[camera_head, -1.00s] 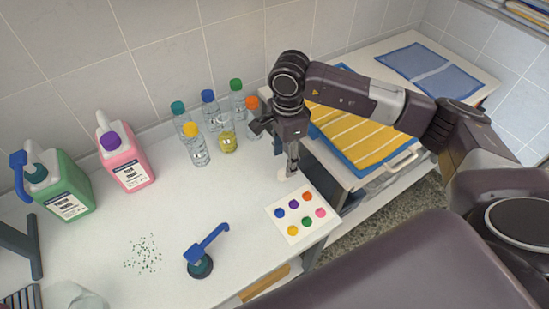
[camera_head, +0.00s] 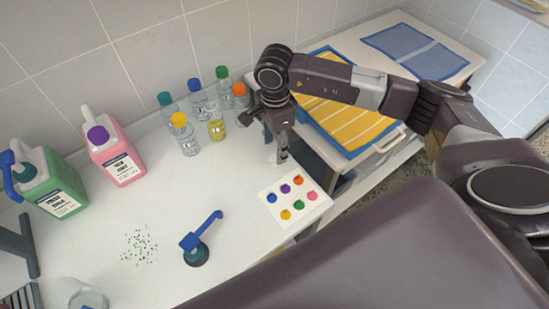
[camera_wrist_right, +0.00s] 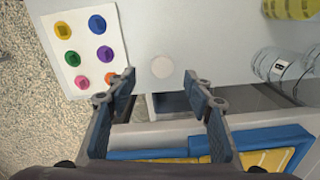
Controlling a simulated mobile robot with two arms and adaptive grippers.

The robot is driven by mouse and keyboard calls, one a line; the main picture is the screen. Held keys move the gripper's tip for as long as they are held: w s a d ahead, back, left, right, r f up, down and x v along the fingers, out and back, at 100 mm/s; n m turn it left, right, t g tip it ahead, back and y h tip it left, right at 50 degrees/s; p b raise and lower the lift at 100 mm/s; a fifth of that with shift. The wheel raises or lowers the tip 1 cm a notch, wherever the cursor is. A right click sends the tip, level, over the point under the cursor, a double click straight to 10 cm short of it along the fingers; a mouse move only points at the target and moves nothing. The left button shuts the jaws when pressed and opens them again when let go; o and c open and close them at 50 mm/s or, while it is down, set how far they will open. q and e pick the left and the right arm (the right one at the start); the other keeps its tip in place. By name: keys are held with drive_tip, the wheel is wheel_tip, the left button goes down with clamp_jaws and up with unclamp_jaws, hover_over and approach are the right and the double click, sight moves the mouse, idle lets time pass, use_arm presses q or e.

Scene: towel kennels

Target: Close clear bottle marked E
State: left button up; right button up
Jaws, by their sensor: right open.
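Clear bottles stand by the wall in the head view, with caps of teal (camera_head: 165,100), blue (camera_head: 195,86), green (camera_head: 222,73), orange (camera_head: 239,89) and yellow (camera_head: 179,120). Their markings are too small to read there. In the right wrist view a clear bottle (camera_wrist_right: 283,66) with a small, unclear label mark shows at the right edge. A white round disc (camera_wrist_right: 162,67) lies on the counter ahead of my right gripper (camera_wrist_right: 164,76), whose fingers are apart with nothing between them. In the head view my right gripper (camera_head: 281,155) points down, right of the bottles. My left gripper is out of view.
A card with coloured spots (camera_head: 296,199) lies close to the gripper. A yellow towel (camera_head: 345,112) lies right. The counter's middle is mostly clear.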

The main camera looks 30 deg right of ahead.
sight(275, 158)
wheel_tip(275, 158, down, 5)
drive_tip(key=shift+w+r+p, duration=0.15)
drive_tip(key=shift+p, duration=0.9)
drive_tip(key=shift+d+f, duration=0.1)
drive_tip(key=shift+f, duration=0.2)
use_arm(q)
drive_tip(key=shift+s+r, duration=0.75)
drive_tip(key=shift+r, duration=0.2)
use_arm(e)
drive_tip(key=shift+c, duration=0.2)
drive_tip(key=c, duration=0.7)
